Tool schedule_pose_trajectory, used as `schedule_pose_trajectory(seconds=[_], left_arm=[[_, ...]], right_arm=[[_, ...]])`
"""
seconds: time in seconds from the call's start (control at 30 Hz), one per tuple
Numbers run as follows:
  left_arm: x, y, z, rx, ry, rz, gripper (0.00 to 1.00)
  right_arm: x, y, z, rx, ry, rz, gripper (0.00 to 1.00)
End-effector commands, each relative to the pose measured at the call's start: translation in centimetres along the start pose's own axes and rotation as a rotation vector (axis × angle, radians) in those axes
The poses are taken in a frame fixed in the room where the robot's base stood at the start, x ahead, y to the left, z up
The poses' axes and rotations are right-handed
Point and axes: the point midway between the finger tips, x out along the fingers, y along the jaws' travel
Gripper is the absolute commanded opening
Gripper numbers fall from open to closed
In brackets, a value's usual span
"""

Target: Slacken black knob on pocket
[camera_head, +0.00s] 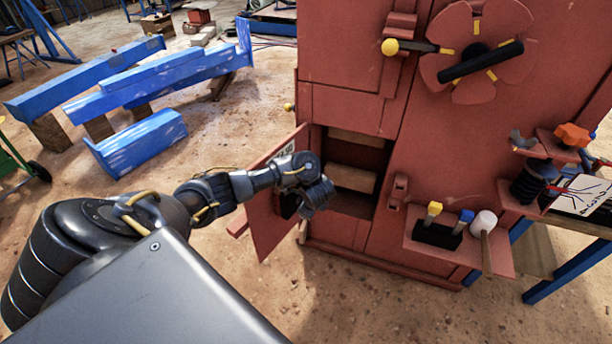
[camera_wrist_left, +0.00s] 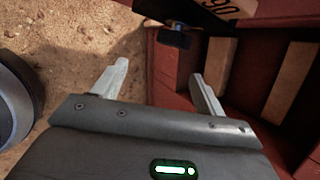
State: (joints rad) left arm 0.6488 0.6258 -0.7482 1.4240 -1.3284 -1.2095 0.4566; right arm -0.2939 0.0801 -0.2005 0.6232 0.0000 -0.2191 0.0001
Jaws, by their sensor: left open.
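A small dark knob (camera_wrist_left: 174,39) shows at the top of the left wrist view, beyond the fingertips, under a black plate with light printing. It is partly in shadow, and I cannot tell what holds it. In the head view a black part (camera_head: 286,205) shows on the inner face of the open red door, partly hidden by my arm. My left gripper (camera_wrist_left: 160,72) is open, with nothing between its two pale fingers; the knob lies ahead of the gap, apart from them. In the head view the left hand (camera_head: 317,196) is in front of the open compartment, its fingertips hidden.
The red door (camera_head: 268,222) stands open left of the compartment, which holds wooden blocks (camera_head: 352,177). A red shelf (camera_head: 428,246) with tools and a mallet (camera_head: 484,224) juts out at right. Blue beams (camera_head: 140,142) lie far left. The floor in front is clear.

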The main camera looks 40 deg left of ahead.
Motion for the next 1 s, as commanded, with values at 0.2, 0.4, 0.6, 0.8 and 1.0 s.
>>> schedule_pose_trajectory(seconds=[0.2, 0.4, 0.6, 0.8, 1.0], left_arm=[[-0.9, -1.4, 1.3, 0.038, -0.038, -0.042, 0.72], [1.3, -1.2, 1.2, 0.034, -0.038, -0.040, 0.72], [5.2, -1.4, 1.3, 0.033, -0.038, -0.040, 0.72], [8.2, -1.6, 1.5, 0.034, -0.037, -0.038, 0.72], [9.7, -1.8, 1.6, 0.033, -0.035, -0.039, 0.72]], right_arm=[[0.0, 0.0, 0.9, 0.000, -0.012, 0.000, 0.36], [1.9, 0.1, 1.1, 0.000, -0.015, 0.002, 0.36], [4.5, 1.1, 1.2, -0.003, -0.015, 0.017, 0.36], [5.6, 3.7, 0.6, -0.012, -0.003, 0.051, 0.36], [6.0, 4.7, 0.7, -0.016, -0.008, 0.062, 0.36]])
